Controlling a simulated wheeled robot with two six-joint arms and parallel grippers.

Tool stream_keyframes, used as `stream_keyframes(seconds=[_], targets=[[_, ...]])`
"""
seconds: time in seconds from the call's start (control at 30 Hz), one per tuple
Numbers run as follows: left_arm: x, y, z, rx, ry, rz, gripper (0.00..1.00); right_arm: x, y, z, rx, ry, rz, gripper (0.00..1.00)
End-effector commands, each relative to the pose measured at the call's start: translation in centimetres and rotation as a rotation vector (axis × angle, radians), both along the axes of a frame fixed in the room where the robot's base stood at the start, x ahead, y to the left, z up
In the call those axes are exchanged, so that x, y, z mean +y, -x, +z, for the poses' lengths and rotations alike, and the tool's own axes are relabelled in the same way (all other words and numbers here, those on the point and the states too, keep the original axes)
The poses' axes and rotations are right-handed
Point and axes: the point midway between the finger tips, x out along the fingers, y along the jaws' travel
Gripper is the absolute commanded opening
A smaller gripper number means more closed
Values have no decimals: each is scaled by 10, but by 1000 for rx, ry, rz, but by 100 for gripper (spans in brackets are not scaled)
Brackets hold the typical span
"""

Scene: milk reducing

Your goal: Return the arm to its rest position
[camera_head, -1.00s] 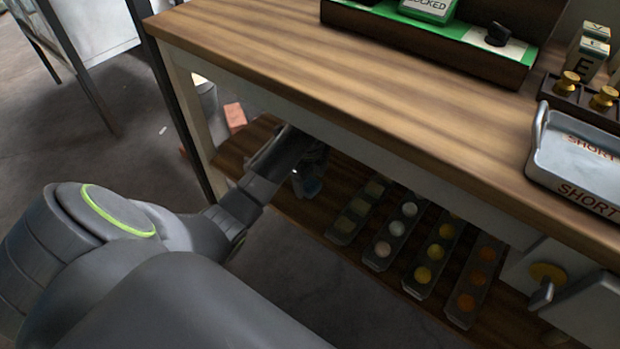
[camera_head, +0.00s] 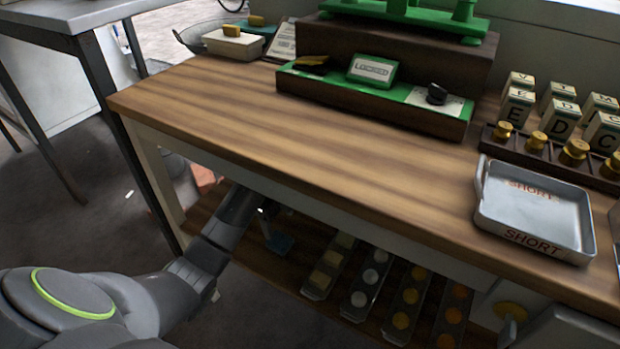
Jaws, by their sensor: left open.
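My left arm comes in from the lower left and reaches under the wooden tabletop (camera_head: 300,130). Its left gripper (camera_head: 262,211) is over the left part of the lower shelf (camera_head: 200,213), partly in the shade of the tabletop edge. It is open, and I see nothing held in it. A small blue item (camera_head: 280,243) lies on the shelf just below and right of the gripper; whether they touch I cannot tell. My right gripper is not in view.
Trays of round pieces, including an orange row (camera_head: 450,314), line the lower shelf to the right. On top stand a grey SHORT tray (camera_head: 540,215), a green-topped panel (camera_head: 380,97), brass weights (camera_head: 536,141) and letter blocks (camera_head: 560,119). A grey table (camera_head: 70,15) stands left.

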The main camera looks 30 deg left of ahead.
Motion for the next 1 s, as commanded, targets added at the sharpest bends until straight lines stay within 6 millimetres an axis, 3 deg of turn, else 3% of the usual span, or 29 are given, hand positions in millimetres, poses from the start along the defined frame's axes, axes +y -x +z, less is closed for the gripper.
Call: stream_keyframes(seconds=[0.2,0.37,0.5,0.67,0.8,1.0], targets=[[-1,3,-3,-1,-1,13,71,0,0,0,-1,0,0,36],[-4,28,-25,-20,-2,139,71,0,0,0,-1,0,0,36],[-10,72,-53,-63,2,375,71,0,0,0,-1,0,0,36],[-16,129,-73,-126,27,690,71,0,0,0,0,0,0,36],[-20,180,-77,-185,60,972,71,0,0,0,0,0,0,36],[-22,233,-68,-258,110,1299,71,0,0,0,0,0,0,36]])
